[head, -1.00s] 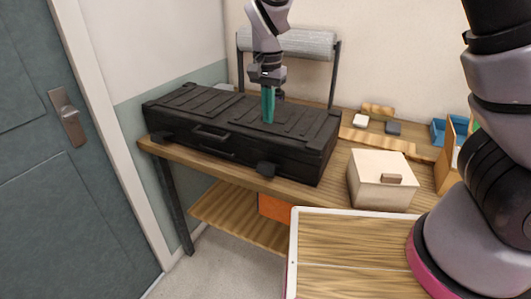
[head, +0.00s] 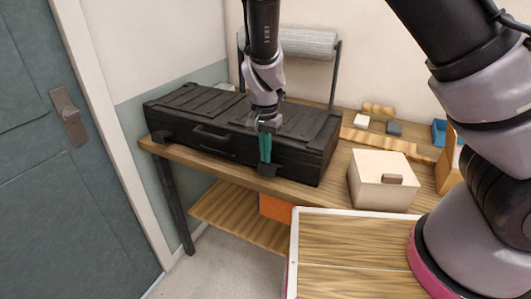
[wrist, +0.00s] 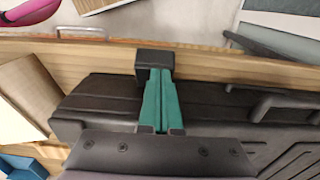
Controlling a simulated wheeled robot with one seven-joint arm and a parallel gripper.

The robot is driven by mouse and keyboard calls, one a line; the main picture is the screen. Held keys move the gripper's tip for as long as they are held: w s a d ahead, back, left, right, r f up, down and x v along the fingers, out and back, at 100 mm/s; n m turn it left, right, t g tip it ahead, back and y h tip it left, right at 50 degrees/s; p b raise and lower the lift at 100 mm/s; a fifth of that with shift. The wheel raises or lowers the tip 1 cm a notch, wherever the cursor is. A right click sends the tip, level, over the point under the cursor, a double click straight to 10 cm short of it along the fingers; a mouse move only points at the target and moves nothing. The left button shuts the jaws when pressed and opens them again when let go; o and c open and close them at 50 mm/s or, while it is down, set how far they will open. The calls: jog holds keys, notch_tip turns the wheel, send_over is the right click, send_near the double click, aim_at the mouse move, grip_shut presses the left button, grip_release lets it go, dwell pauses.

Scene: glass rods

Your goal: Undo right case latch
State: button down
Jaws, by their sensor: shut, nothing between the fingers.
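The black case (head: 310,150) lies closed on the wooden table, its handle (head: 210,132) on the front face. The right case latch (head: 267,170) is a dark block low on the front face. It also shows in the wrist view (wrist: 155,60), jutting out past the case edge. My gripper (head: 265,160), with green fingers, is shut and empty. It points down at the front edge of the case, with its fingertips at the latch. In the wrist view the fingertips (wrist: 158,75) overlap the latch block's near edge; I cannot tell if they touch it.
A cream box (head: 378,180) with a brown handle stands right of the case. A paper roll (head: 310,44) on a dark stand is behind. Small blocks lie at the back right. Floor in front of the table is open at the left.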

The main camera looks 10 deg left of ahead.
jog(key=shift+s+a+f, duration=0.15)
jog(key=shift+s+f, duration=0.2)
jog(key=shift+s, duration=0.05)
jog(key=shift+s+a+f+t, duration=0.15)
jog(key=shift+s+f+t, duration=0.3)
jog(key=shift+f+t, duration=0.05)
